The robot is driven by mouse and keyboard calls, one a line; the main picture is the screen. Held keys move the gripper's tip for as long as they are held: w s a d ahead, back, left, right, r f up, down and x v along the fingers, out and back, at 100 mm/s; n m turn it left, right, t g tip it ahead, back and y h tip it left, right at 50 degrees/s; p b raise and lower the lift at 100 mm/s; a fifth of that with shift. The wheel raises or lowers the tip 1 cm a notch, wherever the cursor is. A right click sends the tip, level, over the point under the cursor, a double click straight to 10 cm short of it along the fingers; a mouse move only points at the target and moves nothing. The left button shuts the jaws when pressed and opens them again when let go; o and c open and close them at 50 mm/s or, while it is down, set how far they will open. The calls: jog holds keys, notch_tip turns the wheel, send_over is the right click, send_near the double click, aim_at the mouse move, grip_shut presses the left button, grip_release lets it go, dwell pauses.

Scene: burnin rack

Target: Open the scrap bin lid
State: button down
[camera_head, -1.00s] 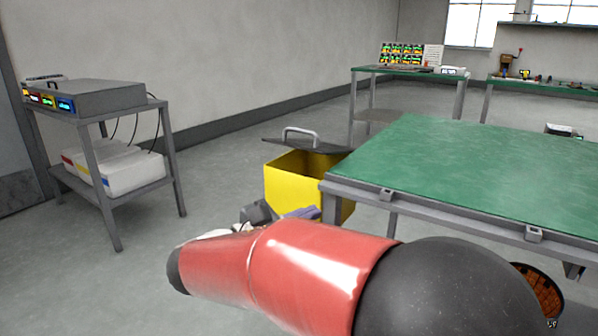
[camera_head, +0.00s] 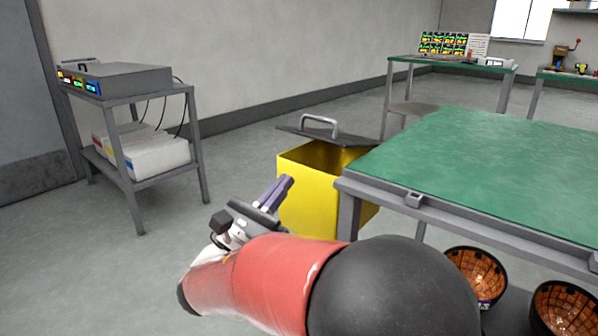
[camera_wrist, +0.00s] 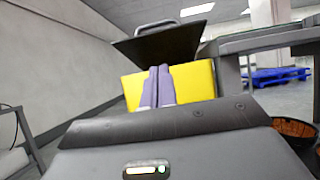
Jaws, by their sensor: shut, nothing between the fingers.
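The yellow scrap bin (camera_head: 306,192) stands on the floor left of the green-topped table. Its dark lid (camera_head: 330,137) with a grey handle (camera_head: 319,121) is raised at the back, leaving a gap above the bin's front rim. In the wrist view the lid (camera_wrist: 165,46) tilts up above the yellow bin (camera_wrist: 196,80), with the handle (camera_wrist: 156,26) at its top. My gripper (camera_head: 287,182) is in front of the bin's left front, fingers together and empty. In the wrist view the purple fingers (camera_wrist: 158,72) overlap the bin's front; I cannot tell whether they touch it.
The green-topped table (camera_head: 480,160) is close on the bin's right. Two round orange-lined bowls, one of them here (camera_head: 474,275), sit low under it. A grey cart (camera_head: 150,187) with a power unit (camera_head: 128,80) stands at the left. The floor between cart and bin is clear.

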aim_at(338, 128)
jog(key=x, duration=0.8)
jog(key=shift+w+d, duration=0.25)
jog(key=shift+w, duration=0.05)
jog(key=shift+r, duration=0.1)
